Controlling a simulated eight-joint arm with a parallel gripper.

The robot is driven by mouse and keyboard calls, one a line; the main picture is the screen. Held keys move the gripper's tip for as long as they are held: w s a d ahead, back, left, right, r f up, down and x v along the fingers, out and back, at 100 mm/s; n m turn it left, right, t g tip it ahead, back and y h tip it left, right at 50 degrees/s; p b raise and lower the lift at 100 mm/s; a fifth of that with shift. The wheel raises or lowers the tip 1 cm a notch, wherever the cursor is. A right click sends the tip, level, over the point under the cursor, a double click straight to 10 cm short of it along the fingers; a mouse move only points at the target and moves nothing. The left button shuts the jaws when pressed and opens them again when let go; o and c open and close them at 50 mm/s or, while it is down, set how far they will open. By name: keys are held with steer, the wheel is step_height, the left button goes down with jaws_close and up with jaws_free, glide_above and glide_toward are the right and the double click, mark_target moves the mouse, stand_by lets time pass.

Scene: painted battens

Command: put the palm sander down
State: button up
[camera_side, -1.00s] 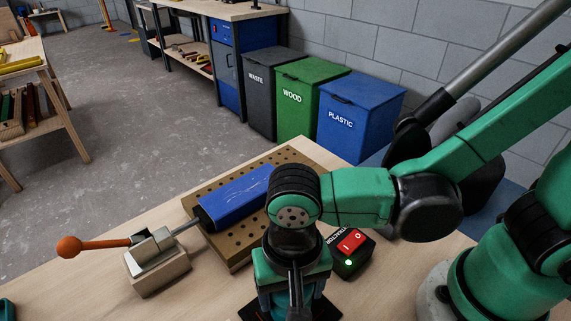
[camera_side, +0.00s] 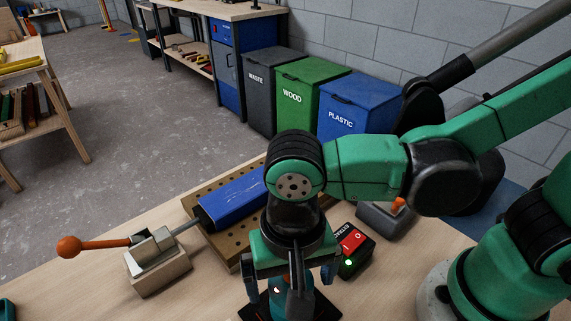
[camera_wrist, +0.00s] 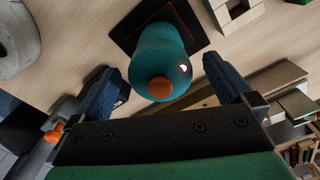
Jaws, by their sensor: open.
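The palm sander (camera_wrist: 160,55) has a rounded teal body with an orange knob on top. It stands upright on a dark square mat (camera_wrist: 125,38) on the bench. In the side view the sander (camera_side: 277,288) is mostly hidden behind my gripper (camera_side: 289,280). In the wrist view my gripper (camera_wrist: 163,85) is open, with one blue-padded finger on each side of the sander and a clear gap at both. My gripper is above the sander and holds nothing.
A blue batten (camera_side: 236,195) lies on a perforated board (camera_side: 215,243), beside a toggle clamp (camera_side: 150,255) with an orange handle. A black switch box (camera_side: 357,258) with a red switch stands right of my gripper.

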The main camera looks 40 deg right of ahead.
step_height(320, 180, up, 9)
steer(key=shift+f, duration=0.1)
steer(key=w+d+f+n+t, duration=0.1)
steer(key=w+d+n+t, duration=0.1)
steer(key=d, duration=0.7)
steer(key=w+d+f+n+t, duration=0.2)
steer(key=w+d+t, duration=0.3)
steer(key=d, duration=0.4)
steer(key=shift+w+n, duration=0.65)
steer(key=shift+n, duration=0.05)
steer(key=shift+f, duration=0.1)
steer(key=s+a+f+m+g, duration=0.1)
steer(key=s+a+g, duration=0.1)
steer(key=a, duration=0.4)
steer(key=s+a+f+m+g, duration=0.1)
steer(key=s+a+m+g, duration=0.1)
steer(key=a, duration=0.3)
steer(key=s+a+f+m+g, duration=0.1)
steer(key=s+a+m+g, duration=0.1)
steer(key=a, duration=0.4)
steer(key=shift+s+a+g, duration=0.2)
steer(key=shift+s, duration=0.25)
steer(key=shift+s+a+g, duration=0.15)
steer(key=shift+s+g, duration=0.05)
steer(key=shift+s, duration=0.25)
steer(key=shift+s+a, duration=0.2)
steer(key=shift+f, duration=2.8)
